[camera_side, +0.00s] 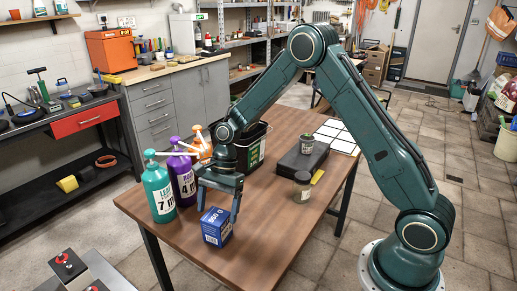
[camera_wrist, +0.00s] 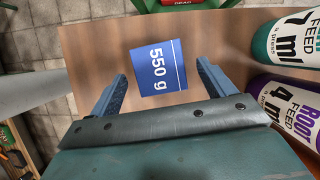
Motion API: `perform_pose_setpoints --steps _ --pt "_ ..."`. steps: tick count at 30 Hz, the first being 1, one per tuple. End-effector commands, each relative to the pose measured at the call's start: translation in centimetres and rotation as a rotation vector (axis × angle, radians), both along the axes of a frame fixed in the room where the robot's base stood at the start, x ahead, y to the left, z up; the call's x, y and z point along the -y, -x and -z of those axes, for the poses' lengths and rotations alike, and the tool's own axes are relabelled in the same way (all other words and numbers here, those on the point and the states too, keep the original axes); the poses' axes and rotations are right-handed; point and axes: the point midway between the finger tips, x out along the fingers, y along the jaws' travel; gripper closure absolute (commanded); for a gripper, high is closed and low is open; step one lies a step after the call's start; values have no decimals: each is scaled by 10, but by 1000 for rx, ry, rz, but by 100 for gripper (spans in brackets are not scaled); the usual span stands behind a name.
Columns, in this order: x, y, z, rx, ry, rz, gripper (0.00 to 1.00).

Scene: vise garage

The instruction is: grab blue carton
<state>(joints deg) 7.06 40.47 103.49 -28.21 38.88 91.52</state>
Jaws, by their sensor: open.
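The blue carton (camera_side: 216,227) stands on the wooden table (camera_side: 262,235) near its front edge. In the wrist view the carton (camera_wrist: 157,68) shows its top, marked "550 g", slightly turned and just ahead of the space between the fingers. My gripper (camera_side: 218,210) points down right at the carton, with one finger reaching beside its right side in the side view. In the wrist view my gripper (camera_wrist: 161,82) has its two fingers spread wide, with a gap on both sides of the carton. It is open and holds nothing. Whether a finger touches the carton cannot be told.
A teal pump bottle (camera_side: 160,190), a purple one (camera_side: 182,177) and an orange one (camera_side: 203,145) stand left of and behind the gripper. A black bin (camera_side: 250,145), a dark case (camera_side: 298,160) and jars (camera_side: 302,188) are further back. The table's front right is clear.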

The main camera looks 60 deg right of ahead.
Motion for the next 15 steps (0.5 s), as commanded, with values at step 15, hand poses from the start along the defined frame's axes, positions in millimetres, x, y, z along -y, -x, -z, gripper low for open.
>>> perform_pose_setpoints --steps 15 --pt "-19 4 44 -3 0 0 18"
